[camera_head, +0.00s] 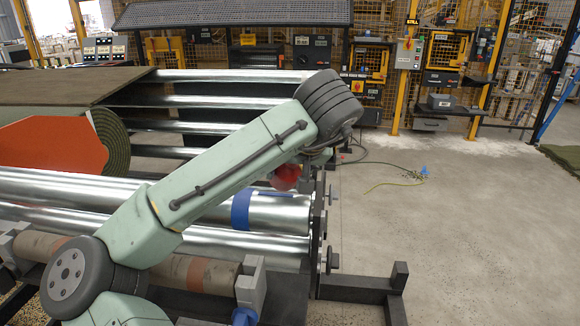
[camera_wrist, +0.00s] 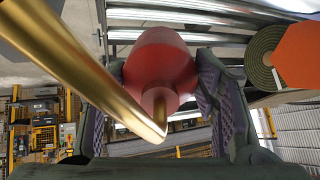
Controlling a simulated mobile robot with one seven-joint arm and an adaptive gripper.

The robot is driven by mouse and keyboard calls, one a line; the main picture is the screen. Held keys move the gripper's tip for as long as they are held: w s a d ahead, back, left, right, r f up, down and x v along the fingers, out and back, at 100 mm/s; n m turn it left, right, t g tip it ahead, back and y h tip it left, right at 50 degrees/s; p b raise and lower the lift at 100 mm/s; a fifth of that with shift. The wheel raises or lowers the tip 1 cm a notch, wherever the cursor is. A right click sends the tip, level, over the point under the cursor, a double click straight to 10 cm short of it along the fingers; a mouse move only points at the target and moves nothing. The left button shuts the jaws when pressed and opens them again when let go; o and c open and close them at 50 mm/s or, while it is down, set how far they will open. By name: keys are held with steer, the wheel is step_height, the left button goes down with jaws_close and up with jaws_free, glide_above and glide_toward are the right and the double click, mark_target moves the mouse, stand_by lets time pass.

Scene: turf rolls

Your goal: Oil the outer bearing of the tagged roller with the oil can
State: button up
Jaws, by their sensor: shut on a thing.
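The oil can has a red body and a long brass spout. In the wrist view its red body (camera_wrist: 160,58) sits between the two fingers of my gripper (camera_wrist: 161,75), which is shut on it; the brass spout (camera_wrist: 85,65) crosses the upper left. In the head view the can's red body (camera_head: 286,178) hangs below the end of my arm, above the rollers; my gripper is mostly hidden there. A steel roller (camera_head: 275,212) with a blue band (camera_head: 241,208) lies just below the can. Its right end meets the dark side frame (camera_head: 319,215); the bearing there is not clearly visible.
A green turf roll (camera_head: 112,138) with an orange board (camera_head: 50,145) lies at the left. More steel rollers (camera_head: 225,102) run behind my arm. A dark foot (camera_head: 395,285) juts out at the lower right. A cable (camera_head: 395,185) lies on otherwise clear floor at the right.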

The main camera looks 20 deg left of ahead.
steer(key=shift+s+d+f+b, duration=0.1)
steer(key=shift+f+b, duration=0.6)
steer(key=shift+f, duration=0.05)
stand_by(1.0)
steer(key=shift+d+r, duration=0.1)
steer(key=shift+r, duration=0.05)
stand_by(1.8)
steer(key=shift+r+p, duration=0.75)
steer(key=shift+r, duration=1.5)
steer(key=shift+w+r, duration=0.25)
steer(key=shift+r, duration=0.55)
steer(key=shift+s+r, duration=0.1)
steer(key=shift+r, duration=0.2)
steer(key=shift+r, duration=0.1)
